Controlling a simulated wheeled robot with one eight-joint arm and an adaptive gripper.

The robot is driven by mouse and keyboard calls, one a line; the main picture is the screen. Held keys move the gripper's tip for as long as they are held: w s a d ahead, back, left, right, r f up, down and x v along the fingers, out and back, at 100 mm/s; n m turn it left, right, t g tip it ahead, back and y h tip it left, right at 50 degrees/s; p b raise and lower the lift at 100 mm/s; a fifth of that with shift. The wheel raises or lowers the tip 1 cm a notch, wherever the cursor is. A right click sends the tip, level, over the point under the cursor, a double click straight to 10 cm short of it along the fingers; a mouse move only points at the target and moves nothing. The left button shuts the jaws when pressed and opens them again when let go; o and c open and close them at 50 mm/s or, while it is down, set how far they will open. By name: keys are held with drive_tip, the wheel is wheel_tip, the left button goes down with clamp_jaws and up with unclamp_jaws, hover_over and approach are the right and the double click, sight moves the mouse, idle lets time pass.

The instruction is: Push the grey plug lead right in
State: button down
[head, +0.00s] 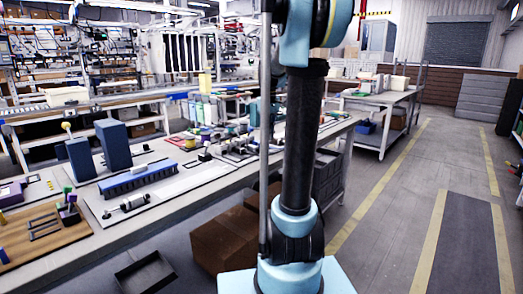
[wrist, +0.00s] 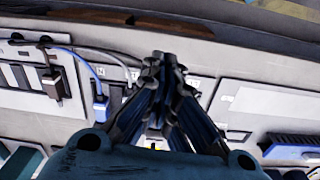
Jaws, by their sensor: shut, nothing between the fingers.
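In the wrist view my gripper (wrist: 163,60) is shut, its fingertips together in front of a pale panel (wrist: 20,105). A grey lead (wrist: 112,58) curves along the panel towards the left side of my fingers. Its plug end is hidden or too unclear to tell, so I cannot see how deep it sits. A blue plug (wrist: 100,104) on a blue lead stands just left of my fingers. A black plug (wrist: 51,84) on a dark lead is farther left. In the head view my arm blocks the middle, and I cannot make out the gripper or the leads.
In the wrist view a second pale panel (wrist: 240,103) and a blue ribbed block (wrist: 290,148) lie to the right. In the head view a long workbench (head: 150,222) with blue blocks and parts runs along the left. A cardboard box (head: 225,243) stands below it. The floor at right is clear.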

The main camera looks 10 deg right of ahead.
sight(256, 147)
drive_tip(key=w+d+n, duration=0.1)
drive_tip(key=w+d, duration=0.1)
drive_tip(key=w, duration=0.4)
drive_tip(key=f, duration=0.9)
drive_tip(key=shift+a+f, duration=0.25)
drive_tip(key=shift+f, duration=0.15)
drive_tip(key=shift+w+a+f, duration=0.1)
drive_tip(key=shift+w+a, duration=0.55)
drive_tip(key=shift+w, duration=0.3)
drive_tip(key=shift+w+a, duration=0.55)
drive_tip(key=shift+w, duration=0.1)
drive_tip(key=shift+w, duration=0.1)
drive_tip(key=w+a, duration=0.2)
drive_tip(key=shift+w, duration=0.3)
